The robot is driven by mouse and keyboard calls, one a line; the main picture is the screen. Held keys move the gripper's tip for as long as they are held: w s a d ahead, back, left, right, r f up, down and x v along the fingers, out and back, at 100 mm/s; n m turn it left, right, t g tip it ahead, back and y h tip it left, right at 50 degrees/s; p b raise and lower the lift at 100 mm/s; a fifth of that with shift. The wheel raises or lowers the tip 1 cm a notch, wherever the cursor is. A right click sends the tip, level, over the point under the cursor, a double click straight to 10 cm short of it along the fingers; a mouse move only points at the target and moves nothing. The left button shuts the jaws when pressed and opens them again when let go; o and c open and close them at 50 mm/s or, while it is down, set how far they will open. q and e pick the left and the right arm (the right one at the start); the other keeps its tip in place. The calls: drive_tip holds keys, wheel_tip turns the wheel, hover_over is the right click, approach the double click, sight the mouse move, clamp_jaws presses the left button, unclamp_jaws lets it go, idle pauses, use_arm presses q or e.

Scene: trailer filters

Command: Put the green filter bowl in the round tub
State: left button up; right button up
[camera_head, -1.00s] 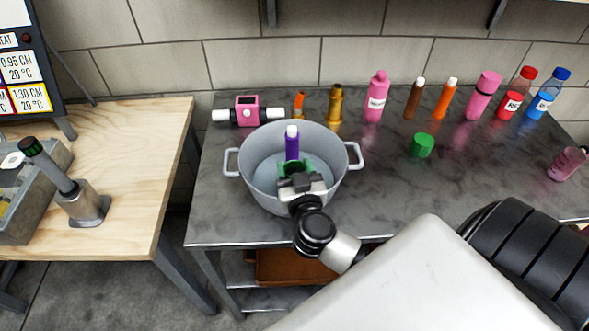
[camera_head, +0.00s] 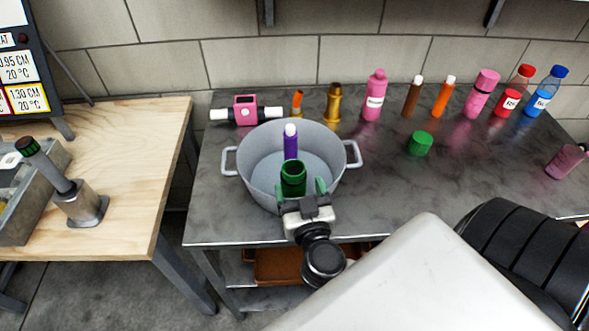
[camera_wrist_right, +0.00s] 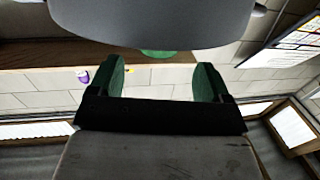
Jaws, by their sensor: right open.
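The green filter bowl (camera_head: 293,176) is an open-topped green cup. It appears upright inside the round grey tub (camera_head: 256,178), near its front wall; its base is hidden. A purple cylinder with a white cap (camera_head: 291,146) also shows in the tub, behind the bowl. My right gripper (camera_head: 307,190) is open and empty, at the tub's front rim, just in front of the bowl. In the right wrist view its green fingers (camera_wrist_right: 160,80) are spread apart, with the tub wall (camera_wrist_right: 155,20) and a bit of green (camera_wrist_right: 157,53) beyond. My left gripper is out of view.
The tub stands on a dark marbled table (camera_head: 380,185). A green cap (camera_head: 420,143) lies to its right. A pink fitting (camera_head: 245,110), a brass piece (camera_head: 334,103) and several bottles line the back. A wooden bench (camera_head: 135,160) is at the left.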

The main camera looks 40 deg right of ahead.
drive_tip(key=v, duration=0.5)
drive_tip(key=shift+s+a, duration=0.1)
drive_tip(key=shift+s, duration=0.25)
